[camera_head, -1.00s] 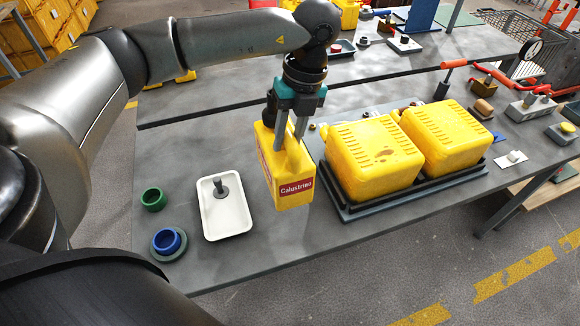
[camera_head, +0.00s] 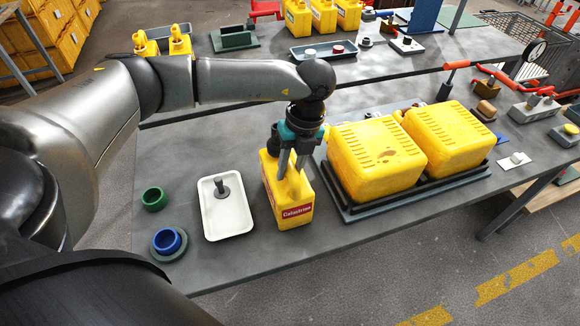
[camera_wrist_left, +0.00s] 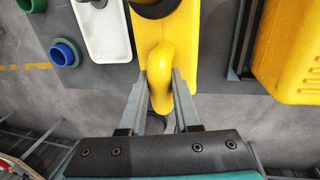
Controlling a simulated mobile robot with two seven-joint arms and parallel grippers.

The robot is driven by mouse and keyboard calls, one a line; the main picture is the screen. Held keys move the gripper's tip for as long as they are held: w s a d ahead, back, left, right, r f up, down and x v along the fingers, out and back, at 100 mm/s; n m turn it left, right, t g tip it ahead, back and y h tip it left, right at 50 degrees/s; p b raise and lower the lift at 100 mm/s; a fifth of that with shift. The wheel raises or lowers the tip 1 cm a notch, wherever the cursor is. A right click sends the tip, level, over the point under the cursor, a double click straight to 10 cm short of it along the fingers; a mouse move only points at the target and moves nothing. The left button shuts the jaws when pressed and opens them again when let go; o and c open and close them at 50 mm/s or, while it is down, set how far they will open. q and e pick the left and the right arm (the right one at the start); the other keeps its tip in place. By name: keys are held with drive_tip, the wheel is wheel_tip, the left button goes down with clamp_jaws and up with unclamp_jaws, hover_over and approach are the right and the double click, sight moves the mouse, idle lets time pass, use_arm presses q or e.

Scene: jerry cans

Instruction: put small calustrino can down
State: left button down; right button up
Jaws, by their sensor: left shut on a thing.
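The small yellow Calustrino can (camera_head: 293,213) is upright at the near part of the grey table (camera_head: 330,240), between the white tray and the large yellow cans. Its red label faces the front. My left gripper (camera_head: 291,170) is above it with its fingers pointing down, shut on the can's handle. In the left wrist view the handle (camera_wrist_left: 160,70) lies between the two fingers (camera_wrist_left: 160,90). I cannot tell for sure whether the can's base touches the table. My right gripper is not in view.
The white tray (camera_head: 238,222) with a grey peg stands left of the can. A green ring (camera_head: 154,198) and a blue ring (camera_head: 166,241) lie further left. Two large yellow cans (camera_head: 376,158) sit on a dark tray (camera_head: 400,197) close on the right.

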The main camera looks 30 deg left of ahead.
use_arm(q)
drive_tip(key=c, duration=0.6)
unclamp_jaws()
drive_tip(key=r, duration=0.4)
drive_tip(key=w+d+r, duration=0.1)
drive_tip(key=r, duration=0.7)
drive_tip(key=shift+w+d, duration=0.3)
drive_tip(key=shift+w, duration=0.1)
drive_tip(key=shift+f, duration=0.1)
